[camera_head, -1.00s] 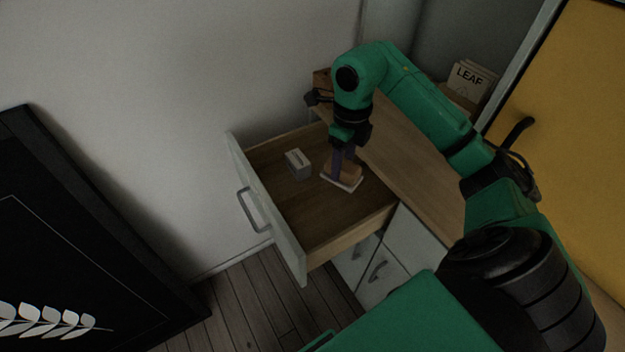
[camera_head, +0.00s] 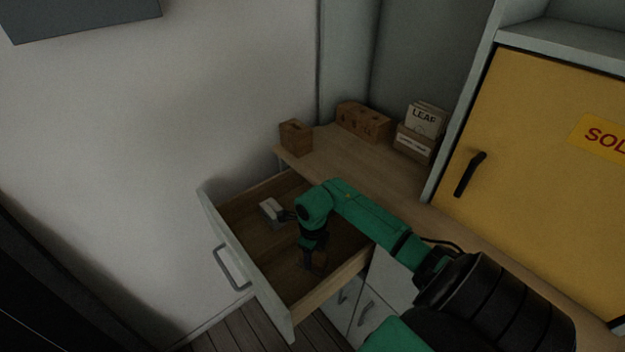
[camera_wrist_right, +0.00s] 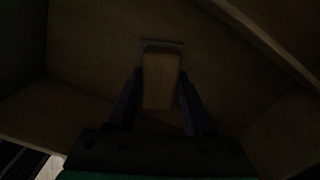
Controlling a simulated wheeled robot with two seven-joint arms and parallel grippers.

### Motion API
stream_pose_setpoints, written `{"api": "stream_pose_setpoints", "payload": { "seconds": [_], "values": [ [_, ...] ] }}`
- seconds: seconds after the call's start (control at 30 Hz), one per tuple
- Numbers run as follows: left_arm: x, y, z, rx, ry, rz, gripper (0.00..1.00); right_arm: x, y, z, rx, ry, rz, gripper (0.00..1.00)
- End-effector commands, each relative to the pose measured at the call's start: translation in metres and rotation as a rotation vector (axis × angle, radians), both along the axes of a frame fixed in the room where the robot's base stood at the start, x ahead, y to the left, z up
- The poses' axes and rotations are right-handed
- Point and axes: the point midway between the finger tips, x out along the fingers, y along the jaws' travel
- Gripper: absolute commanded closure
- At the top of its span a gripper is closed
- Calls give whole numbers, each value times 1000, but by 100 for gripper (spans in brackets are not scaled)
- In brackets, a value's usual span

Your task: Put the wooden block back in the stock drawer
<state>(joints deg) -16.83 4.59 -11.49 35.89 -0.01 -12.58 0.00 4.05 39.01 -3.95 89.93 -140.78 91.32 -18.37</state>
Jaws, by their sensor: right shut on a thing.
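The wooden block (camera_head: 320,262) is small and brown and is held in my right gripper (camera_head: 311,260), low inside the open stock drawer (camera_head: 262,255). The gripper hides part of it. In the right wrist view the block (camera_wrist_right: 160,82) sits between the two dark fingers of my right gripper (camera_wrist_right: 160,100), with a thin paler edge at its far end. I cannot tell whether the block touches the drawer floor. The drawer has a pale front with a bar handle and wooden sides. My left gripper is not in view.
A pale grey box (camera_head: 272,209) lies in the drawer, beyond my gripper. The near wooden side wall (camera_head: 335,289) is close to the gripper. On the wooden counter (camera_head: 350,163) stand a brown box (camera_head: 296,138), a patterned box (camera_head: 364,121) and a card holder (camera_head: 415,141).

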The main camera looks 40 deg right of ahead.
Motion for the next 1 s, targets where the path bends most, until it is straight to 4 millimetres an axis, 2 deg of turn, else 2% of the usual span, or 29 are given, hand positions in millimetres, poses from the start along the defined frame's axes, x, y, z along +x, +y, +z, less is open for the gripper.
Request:
{"api": "stream_pose_setpoints", "payload": {
  "seconds": [0.13,0.17,0.2,0.23,0.53,0.63,0.77,1.0],
  "values": [
    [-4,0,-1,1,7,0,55,0,0,0,-1,-1,1,93],
    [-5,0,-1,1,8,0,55,0,0,0,-1,-1,0,45],
    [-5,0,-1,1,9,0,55,0,0,0,0,-1,0,29],
    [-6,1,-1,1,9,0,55,0,0,0,0,-1,0,18],
    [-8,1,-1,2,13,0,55,1,0,1,-1,-1,0,18],
    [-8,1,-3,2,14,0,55,1,-1,8,-1,-3,0,18],
    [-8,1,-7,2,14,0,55,2,-2,34,-5,-6,3,18],
    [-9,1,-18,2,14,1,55,1,-1,98,-4,-5,2,18]
  ]
}}
